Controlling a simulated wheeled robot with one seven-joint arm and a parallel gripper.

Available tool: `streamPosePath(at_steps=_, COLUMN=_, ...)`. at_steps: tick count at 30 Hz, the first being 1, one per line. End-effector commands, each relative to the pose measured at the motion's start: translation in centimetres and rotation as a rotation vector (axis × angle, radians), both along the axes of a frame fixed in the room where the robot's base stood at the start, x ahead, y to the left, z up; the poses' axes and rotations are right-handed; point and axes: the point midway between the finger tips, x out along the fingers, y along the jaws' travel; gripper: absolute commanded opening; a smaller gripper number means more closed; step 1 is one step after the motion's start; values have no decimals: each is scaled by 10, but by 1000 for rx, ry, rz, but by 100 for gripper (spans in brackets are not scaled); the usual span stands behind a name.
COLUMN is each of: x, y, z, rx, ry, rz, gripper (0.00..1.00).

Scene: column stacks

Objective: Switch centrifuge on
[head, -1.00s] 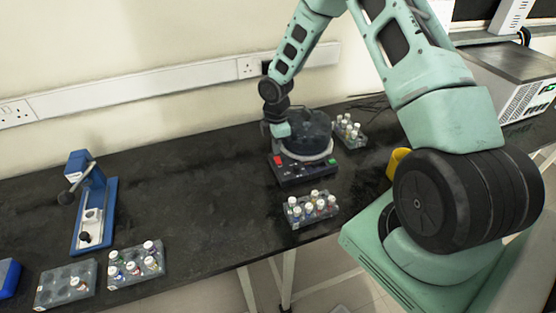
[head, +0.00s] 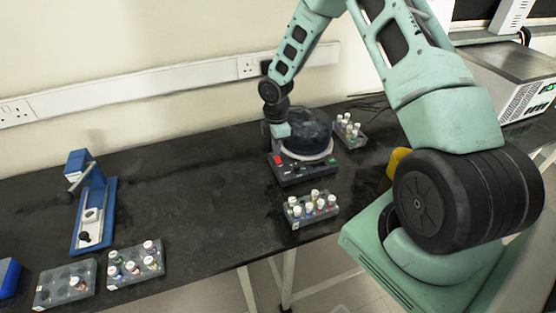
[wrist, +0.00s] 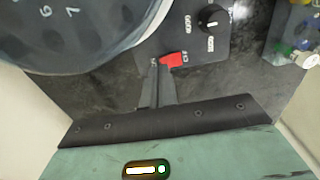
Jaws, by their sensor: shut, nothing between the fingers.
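The centrifuge (head: 303,172) stands on the black bench, with a dark round lid over its white rim and a dark front panel. Its red switch (head: 278,160) is at the panel's left end. The switch also shows in the wrist view (wrist: 173,59), beside a black knob (wrist: 211,18). My gripper (wrist: 156,66) is shut and empty, its fingertips right at the left end of the red switch. They look very close to it or touching; I cannot tell which. In the head view the fingers are hard to make out beside the centrifuge's left side.
A rack of vials (head: 312,209) stands in front of the centrifuge, and another rack (head: 350,131) stands behind it to the right. A blue device (head: 95,215) and more racks (head: 136,264) are at the left. The bench between is clear.

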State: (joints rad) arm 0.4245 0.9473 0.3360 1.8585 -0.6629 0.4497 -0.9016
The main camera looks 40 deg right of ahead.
Motion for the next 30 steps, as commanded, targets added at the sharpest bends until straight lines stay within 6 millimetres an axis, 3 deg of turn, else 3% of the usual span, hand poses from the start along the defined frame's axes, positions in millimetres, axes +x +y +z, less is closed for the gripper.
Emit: streamPosePath(at_steps=30, x=0, y=0, z=-15, rx=0, ry=0, rz=0, gripper=0)
